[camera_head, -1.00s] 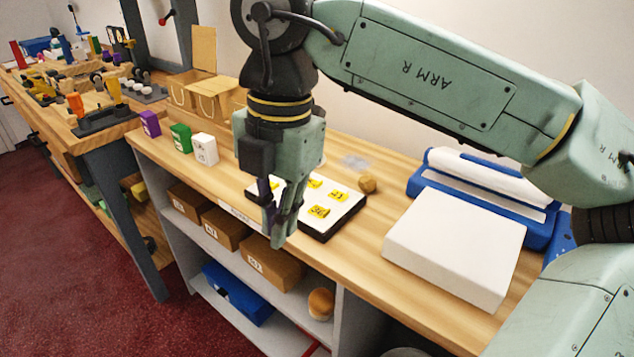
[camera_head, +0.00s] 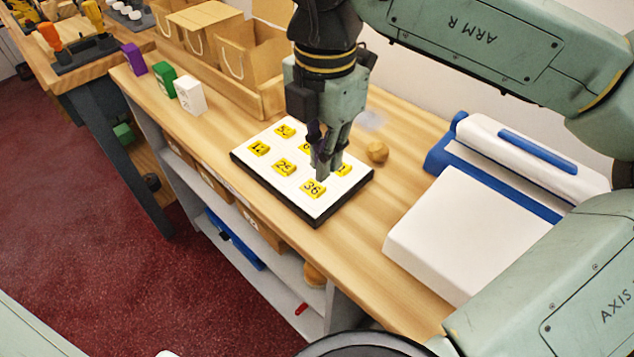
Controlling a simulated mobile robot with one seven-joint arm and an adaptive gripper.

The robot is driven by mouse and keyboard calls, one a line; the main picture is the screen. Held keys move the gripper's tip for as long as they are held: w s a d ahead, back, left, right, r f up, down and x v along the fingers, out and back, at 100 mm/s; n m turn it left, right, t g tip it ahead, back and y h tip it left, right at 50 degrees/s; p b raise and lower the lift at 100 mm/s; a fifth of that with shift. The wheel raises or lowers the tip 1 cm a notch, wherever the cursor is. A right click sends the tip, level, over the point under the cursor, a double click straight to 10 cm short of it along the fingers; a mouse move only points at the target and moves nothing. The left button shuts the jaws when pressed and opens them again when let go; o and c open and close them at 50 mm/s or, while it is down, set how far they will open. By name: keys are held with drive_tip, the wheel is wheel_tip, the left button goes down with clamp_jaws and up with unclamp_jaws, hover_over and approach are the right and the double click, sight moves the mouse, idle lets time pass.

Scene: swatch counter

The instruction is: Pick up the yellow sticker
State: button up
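Several yellow stickers with dark numbers lie on a white board with a black edge (camera_head: 241,160) on the counter. The sticker marked 36 (camera_head: 313,190) is nearest the board's front right corner. Others include one at the left (camera_head: 259,149), one in the middle (camera_head: 284,167) and one at the back (camera_head: 285,131). My gripper (camera_head: 323,176) points down over the right part of the board, its tips just behind the 36 sticker. It partly hides two stickers there. The fingers look close together, but their gap and any contact with the board cannot be made out.
A white block (camera_head: 455,235) and a blue-and-white device (camera_head: 510,160) stand farther right. Purple, green and white boxes (camera_head: 191,96) and cardboard bags (camera_head: 210,55) are at the left and back.

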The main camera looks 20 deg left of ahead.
sight(321, 194)
drive_tip(key=shift+a+f+p, duration=0.1)
drive_tip(key=shift+f+p, duration=0.8)
drive_tip(key=shift+f, duration=2)
clamp_jaws()
drive_tip(key=shift+r, duration=0.1)
wheel_tip(321, 194, up, 14)
drive_tip(key=p, duration=0.1)
drive_tip(key=shift+w, duration=0.15)
